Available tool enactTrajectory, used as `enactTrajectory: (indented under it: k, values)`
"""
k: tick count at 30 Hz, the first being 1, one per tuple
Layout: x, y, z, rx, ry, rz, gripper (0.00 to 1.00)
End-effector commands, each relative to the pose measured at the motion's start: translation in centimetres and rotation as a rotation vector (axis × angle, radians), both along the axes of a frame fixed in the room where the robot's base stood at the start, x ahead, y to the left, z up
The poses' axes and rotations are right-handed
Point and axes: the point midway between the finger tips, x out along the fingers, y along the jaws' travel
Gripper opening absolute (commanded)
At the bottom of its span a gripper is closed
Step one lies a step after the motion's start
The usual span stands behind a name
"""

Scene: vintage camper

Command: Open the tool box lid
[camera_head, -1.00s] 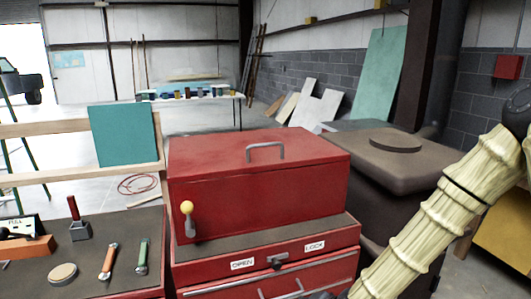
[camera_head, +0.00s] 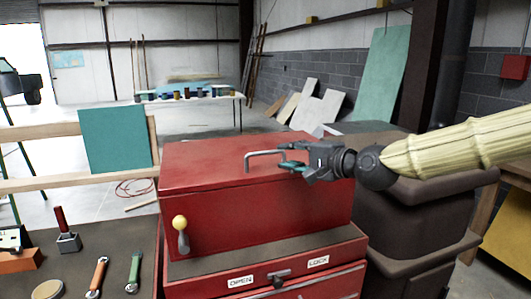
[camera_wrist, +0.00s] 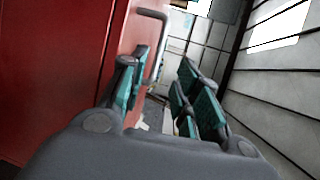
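The red tool box (camera_head: 260,206) stands on a red chest, its flat lid (camera_head: 215,160) lying closed. A grey bar handle (camera_head: 262,154) rises from the lid. My gripper (camera_head: 290,166) reaches in from the right, low over the lid at the handle's right end. In the wrist view my gripper (camera_wrist: 160,85) is open, with teal finger pads apart. The handle (camera_wrist: 160,45) shows in line with the gap, close to the left fingers; I cannot tell whether it touches them. A yellow-knobbed lever (camera_head: 181,235) is on the box front.
The chest below has OPEN (camera_head: 240,281) and LOCK (camera_head: 318,261) labels with a small slider (camera_head: 280,280) between them. Hand tools lie on a bench (camera_head: 60,262) at left. A dark brown bin (camera_head: 410,215) stands at right, under my arm.

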Motion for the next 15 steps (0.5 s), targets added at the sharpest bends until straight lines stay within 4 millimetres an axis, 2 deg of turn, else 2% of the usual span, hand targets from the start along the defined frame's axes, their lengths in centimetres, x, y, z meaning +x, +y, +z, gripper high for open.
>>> enactTrajectory:
  k: [15]
  values:
    - [5.4, 4.9, -1.4, -0.004, 0.002, 0.004, 0.32]
